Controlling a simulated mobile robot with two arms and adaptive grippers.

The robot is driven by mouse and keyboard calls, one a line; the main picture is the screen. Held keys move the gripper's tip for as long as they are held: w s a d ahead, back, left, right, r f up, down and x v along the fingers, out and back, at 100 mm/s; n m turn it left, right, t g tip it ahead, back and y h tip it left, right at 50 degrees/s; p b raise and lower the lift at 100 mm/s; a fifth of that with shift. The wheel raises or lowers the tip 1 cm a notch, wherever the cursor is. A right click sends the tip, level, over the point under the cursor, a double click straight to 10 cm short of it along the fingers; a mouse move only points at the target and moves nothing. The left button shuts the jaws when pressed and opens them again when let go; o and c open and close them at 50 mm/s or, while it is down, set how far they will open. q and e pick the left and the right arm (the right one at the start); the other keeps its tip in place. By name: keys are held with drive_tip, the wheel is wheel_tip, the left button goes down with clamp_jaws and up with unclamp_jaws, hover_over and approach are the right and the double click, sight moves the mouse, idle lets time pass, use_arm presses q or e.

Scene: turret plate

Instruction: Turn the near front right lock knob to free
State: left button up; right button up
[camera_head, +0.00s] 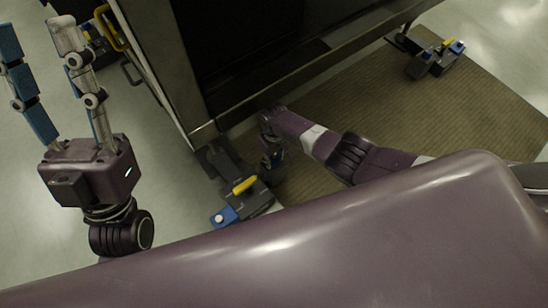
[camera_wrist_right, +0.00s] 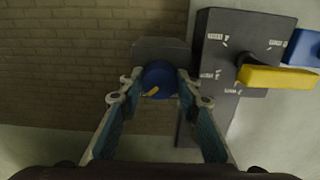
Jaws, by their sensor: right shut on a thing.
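The round blue knob (camera_wrist_right: 159,76) with a short yellow pointer mark is in the middle of the right wrist view. The mark points to the lower left. My right gripper (camera_wrist_right: 159,90) is shut on the knob, one finger at each side. In the head view my right gripper (camera_head: 272,158) is low beside the cart's near corner, and the knob cannot be made out there. My left gripper (camera_head: 36,30) is raised at the upper left, its two fingers spread apart and empty.
Next to the knob is a dark labelled plate (camera_wrist_right: 222,45) with a yellow lever (camera_wrist_right: 280,78) and a blue part (camera_wrist_right: 303,47). The dark cart (camera_head: 160,62) fills the upper middle of the head view. Another lock unit (camera_head: 425,65) is at the upper right, on a brown mat (camera_head: 470,110).

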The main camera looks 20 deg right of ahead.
sight(274, 159)
idle(0.5)
drive_tip(key=o, duration=1.2)
drive_tip(key=shift+c, duration=0.2)
drive_tip(key=shift+r, duration=0.1)
wheel_tip(274, 159, up, 12)
